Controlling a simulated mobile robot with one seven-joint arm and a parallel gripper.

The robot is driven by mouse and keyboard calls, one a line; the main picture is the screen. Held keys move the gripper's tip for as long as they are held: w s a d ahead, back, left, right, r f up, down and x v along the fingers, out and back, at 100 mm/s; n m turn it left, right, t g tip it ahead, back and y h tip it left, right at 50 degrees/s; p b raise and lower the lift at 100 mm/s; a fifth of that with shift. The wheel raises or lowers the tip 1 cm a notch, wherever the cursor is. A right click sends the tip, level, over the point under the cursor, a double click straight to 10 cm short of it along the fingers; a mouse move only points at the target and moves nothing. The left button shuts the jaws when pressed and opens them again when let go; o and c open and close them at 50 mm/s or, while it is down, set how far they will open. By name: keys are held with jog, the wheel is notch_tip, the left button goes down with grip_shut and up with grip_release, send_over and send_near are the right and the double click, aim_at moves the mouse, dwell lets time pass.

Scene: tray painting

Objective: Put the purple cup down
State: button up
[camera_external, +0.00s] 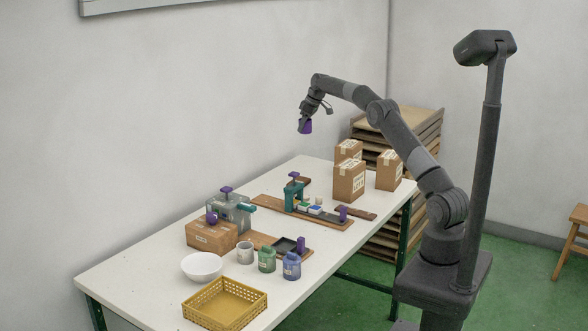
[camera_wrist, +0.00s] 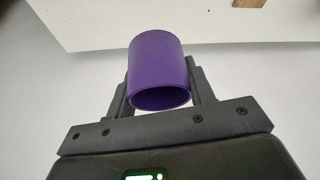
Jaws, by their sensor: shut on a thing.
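The purple cup (camera_wrist: 158,62) is between the two fingers of my gripper (camera_wrist: 160,88) in the wrist view, with its open mouth toward the camera. My gripper is shut on it. In the external view the purple cup (camera_external: 305,127) hangs below my gripper (camera_external: 307,117), well above the far part of the white table (camera_external: 150,262). The cup touches nothing but the fingers.
Cardboard boxes (camera_external: 349,181) stand at the table's far right end. A teal press on a wooden board (camera_external: 268,208), a grey machine (camera_external: 232,214), jars (camera_external: 267,260), a white bowl (camera_external: 201,266) and a yellow basket (camera_external: 225,304) take up the table. The left edge strip is bare.

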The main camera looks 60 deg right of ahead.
jog(key=d+f+m+h, duration=0.1)
jog(key=d+f+m, duration=0.15)
jog(key=d, duration=0.55)
notch_tip(320, 180, down, 21)
jog(key=shift+w+r, duration=0.1)
jog(key=shift+r, duration=0.1)
dwell(0.4)
jog(key=shift+f, duration=0.1)
jog(key=o, duration=1.1)
